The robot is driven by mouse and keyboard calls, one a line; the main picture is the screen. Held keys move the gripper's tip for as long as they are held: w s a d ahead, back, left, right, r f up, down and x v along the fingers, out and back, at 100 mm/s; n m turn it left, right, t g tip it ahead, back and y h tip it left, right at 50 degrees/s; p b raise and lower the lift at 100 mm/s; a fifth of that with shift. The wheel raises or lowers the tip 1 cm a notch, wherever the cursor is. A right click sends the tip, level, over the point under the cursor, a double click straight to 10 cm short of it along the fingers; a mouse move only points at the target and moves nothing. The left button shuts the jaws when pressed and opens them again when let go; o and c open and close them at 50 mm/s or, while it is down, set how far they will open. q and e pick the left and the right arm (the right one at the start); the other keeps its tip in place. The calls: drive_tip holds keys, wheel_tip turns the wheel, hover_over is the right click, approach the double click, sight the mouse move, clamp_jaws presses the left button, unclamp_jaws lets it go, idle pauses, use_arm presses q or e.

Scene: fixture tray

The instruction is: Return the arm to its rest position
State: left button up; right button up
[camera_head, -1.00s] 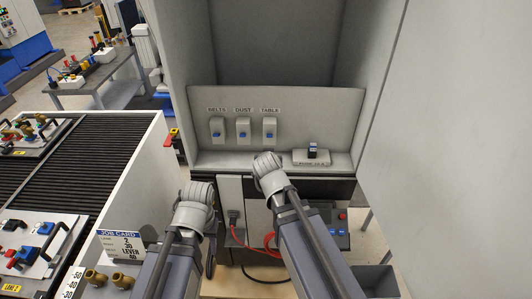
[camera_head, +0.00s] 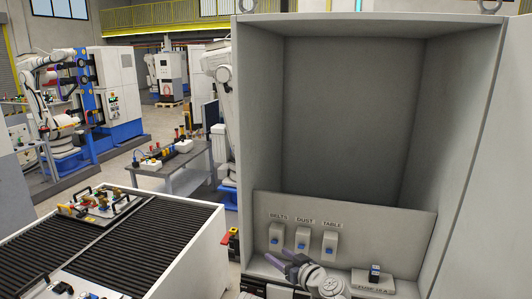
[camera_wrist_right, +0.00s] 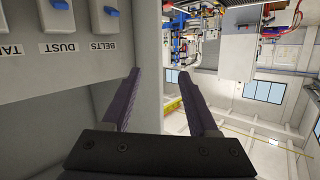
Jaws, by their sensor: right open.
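My right gripper (camera_head: 277,258) shows at the bottom of the head view, in front of the lower part of the grey cabinet (camera_head: 340,203). Its two purple fingers are spread and point to the left, with nothing between them. The right wrist view shows the same open, empty fingers (camera_wrist_right: 160,74) beside the cabinet's side wall. The rest of the right arm is mostly cut off below the head view. My left gripper is not in view.
The cabinet panel holds switches marked BELTS (camera_head: 276,238), DUST (camera_head: 303,240) and TABLE (camera_head: 329,243). A fuse block (camera_head: 373,282) sits on the ledge at right. A ribbed conveyor (camera_head: 130,243) with a fixture tray (camera_head: 100,204) stands at left.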

drive_tip(key=s+f+g+h, duration=0.1)
drive_tip(key=s+f+g, duration=0.4)
drive_tip(key=f, duration=0.3)
drive_tip(key=s+d+f+m+g+h+b, duration=0.1)
drive_tip(key=s+d+f+m+g+h, duration=0.5)
drive_tip(key=s+d+f, duration=0.55)
drive_tip(key=s+a+f+n+b, duration=0.1)
drive_tip(key=s+a+f+b, duration=0.1)
drive_tip(key=f+b, duration=0.5)
drive_tip(key=s+a+f+n+g+h+b, duration=0.1)
drive_tip(key=s+a+f+n+b, duration=0.1)
drive_tip(key=a+f+b, duration=0.2)
drive_tip(key=s+a+f+n+g+h+b, duration=0.1)
drive_tip(key=s+a+f+b, duration=0.1)
drive_tip(key=f+b, duration=0.8)
drive_tip(key=shift+a+f+n+b, duration=0.2)
drive_tip(key=shift+a+n+b, duration=0.1)
drive_tip(key=shift+a+b, duration=0.75)
drive_tip(key=shift+s+d, duration=0.1)
drive_tip(key=shift+d, duration=0.1)
drive_tip(key=shift+c, duration=0.2)
